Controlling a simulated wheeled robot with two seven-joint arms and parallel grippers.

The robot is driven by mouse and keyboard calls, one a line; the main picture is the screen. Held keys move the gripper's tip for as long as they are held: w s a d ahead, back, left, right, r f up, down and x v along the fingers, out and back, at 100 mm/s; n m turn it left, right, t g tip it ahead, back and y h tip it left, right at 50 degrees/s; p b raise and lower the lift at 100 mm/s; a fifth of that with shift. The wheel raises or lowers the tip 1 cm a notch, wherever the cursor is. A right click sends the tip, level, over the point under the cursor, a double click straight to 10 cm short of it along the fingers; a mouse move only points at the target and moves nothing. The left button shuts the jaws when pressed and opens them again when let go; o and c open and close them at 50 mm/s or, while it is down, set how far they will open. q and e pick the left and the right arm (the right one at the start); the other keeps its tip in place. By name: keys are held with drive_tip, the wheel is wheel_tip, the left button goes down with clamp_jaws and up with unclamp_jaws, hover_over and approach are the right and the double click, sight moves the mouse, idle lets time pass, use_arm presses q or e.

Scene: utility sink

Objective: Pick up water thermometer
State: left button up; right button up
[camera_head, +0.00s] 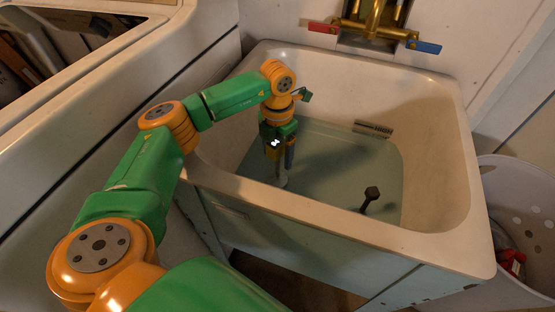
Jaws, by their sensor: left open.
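My left gripper (281,166) points down into the left part of the sink basin, with its fingers low over the water. It is open. A small pale upright thing (281,181) shows just below and between the fingertips; the fingers partly hide it. A dark thing with an angular head and a thin stem (371,194) leans in the water, to the right of my left gripper and apart from it. I cannot tell for certain which of these is the water thermometer. My right gripper is not in view.
The cream sink (340,216) has high walls around the water. A rectangular grate (372,129) is on its back wall. A brass tap (375,22) with red and blue handles is above. A white perforated basket (525,190) stands at right.

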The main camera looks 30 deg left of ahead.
use_arm(q)
clamp_jaws()
drive_tip(key=shift+r, duration=0.1)
idle(1.2)
